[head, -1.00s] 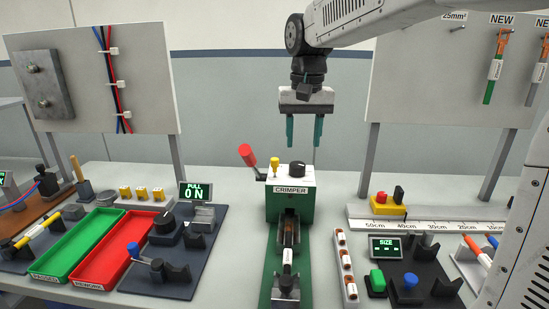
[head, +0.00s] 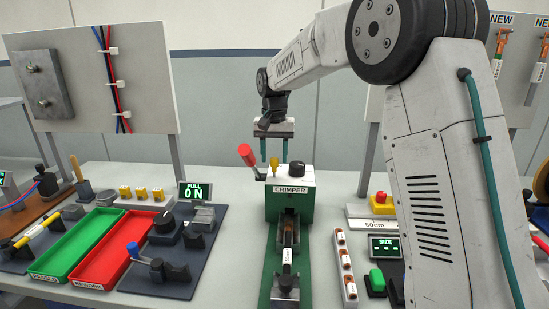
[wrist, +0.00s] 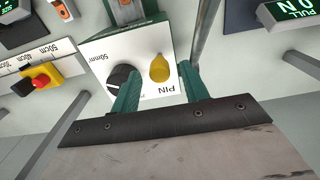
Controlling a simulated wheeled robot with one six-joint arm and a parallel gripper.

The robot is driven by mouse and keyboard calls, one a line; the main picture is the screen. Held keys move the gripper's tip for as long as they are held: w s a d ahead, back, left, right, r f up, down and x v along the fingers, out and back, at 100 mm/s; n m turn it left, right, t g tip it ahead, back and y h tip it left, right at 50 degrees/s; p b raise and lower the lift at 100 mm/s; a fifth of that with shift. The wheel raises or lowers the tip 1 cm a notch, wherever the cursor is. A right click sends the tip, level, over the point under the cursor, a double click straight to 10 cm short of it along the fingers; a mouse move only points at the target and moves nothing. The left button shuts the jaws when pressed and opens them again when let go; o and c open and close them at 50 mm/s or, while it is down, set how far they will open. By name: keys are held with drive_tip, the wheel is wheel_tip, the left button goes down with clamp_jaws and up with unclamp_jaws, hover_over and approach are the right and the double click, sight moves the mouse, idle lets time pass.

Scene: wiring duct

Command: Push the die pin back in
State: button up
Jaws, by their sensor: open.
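The yellow die pin (head: 275,169) stands up from the top of the green and white crimper (head: 290,189), left of a black knob (head: 296,168). In the wrist view the yellow pin (wrist: 159,68) sits beside the printed word PIN, with the black knob (wrist: 124,80) to its left. My gripper (head: 274,163) is open and empty, just behind and above the crimper's top. In the wrist view its two teal fingers (wrist: 158,92) reach toward the crimper top, with the pin showing between them. I cannot tell whether a finger touches anything.
A red-handled lever (head: 246,154) rises at the crimper's left. Green (head: 62,252) and red (head: 98,262) trays lie to the left. A strip of terminals (head: 345,268) lies to the right.

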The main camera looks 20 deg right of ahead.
sight(274, 158)
drive_tip(key=shift+f, duration=0.65)
clamp_jaws()
drive_tip(key=shift+s+f, duration=0.1)
drive_tip(key=shift+f, duration=1.05)
unclamp_jaws()
drive_tip(key=shift+f, duration=0.1)
